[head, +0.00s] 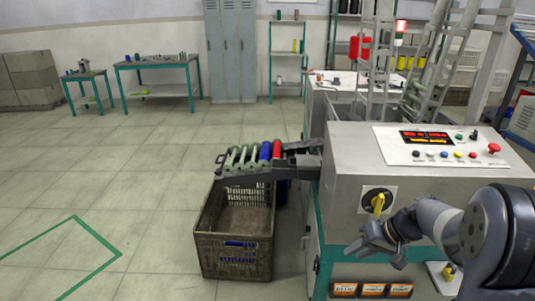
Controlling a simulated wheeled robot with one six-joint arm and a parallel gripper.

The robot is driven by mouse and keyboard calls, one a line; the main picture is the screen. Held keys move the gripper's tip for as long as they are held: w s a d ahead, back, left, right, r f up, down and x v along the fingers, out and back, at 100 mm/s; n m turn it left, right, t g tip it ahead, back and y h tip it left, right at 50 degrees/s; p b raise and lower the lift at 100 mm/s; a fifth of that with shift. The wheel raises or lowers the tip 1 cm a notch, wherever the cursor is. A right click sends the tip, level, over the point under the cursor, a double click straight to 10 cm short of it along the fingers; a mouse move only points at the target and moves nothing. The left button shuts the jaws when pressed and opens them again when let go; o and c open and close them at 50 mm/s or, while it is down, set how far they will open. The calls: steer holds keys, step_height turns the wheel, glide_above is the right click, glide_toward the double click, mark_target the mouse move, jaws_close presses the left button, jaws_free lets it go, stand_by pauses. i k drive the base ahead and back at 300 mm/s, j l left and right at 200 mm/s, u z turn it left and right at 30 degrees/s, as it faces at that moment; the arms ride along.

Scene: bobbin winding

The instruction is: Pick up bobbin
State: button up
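Several bobbins lie side by side on a sloping dark chute (232,181) at the left of the machine. They include a red bobbin (277,149), a blue bobbin (265,151) and several green-grey bobbins (242,156). My gripper (373,252) is at the lower right, in front of the machine's front face and below the yellow rotary switch. Its fingers look spread apart, with nothing seen between them. It is well to the right of the bobbins and lower in the picture, not touching them.
The grey machine (345,150) carries a control panel (435,146) with buttons and a yellow rotary switch (377,202). A brown crate (232,262) stands on the floor below the chute. Workbenches (157,66) and lockers (231,50) stand at the back. The floor at left is clear.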

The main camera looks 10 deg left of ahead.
mark_target(276, 143)
steer(key=i+j+u, duration=0.15)
steer(key=i+u, duration=0.15)
steer(key=u, duration=0.15)
steer(key=i+j+u, duration=0.1)
steer(key=i+u, duration=0.2)
steer(key=u, duration=0.15)
steer(key=i+u, duration=0.25)
steer(key=u, duration=0.15)
steer(key=i+j, duration=0.1)
steer(key=i, duration=0.65)
steer(key=i+z, duration=0.25)
steer(key=z, duration=0.25)
steer(key=i+j+z, duration=0.15)
steer(key=z, duration=0.3)
steer(key=i+j+z, duration=0.25)
steer(key=z, duration=0.25)
steer(key=i+j+z, duration=0.25)
steer(key=z, duration=0.25)
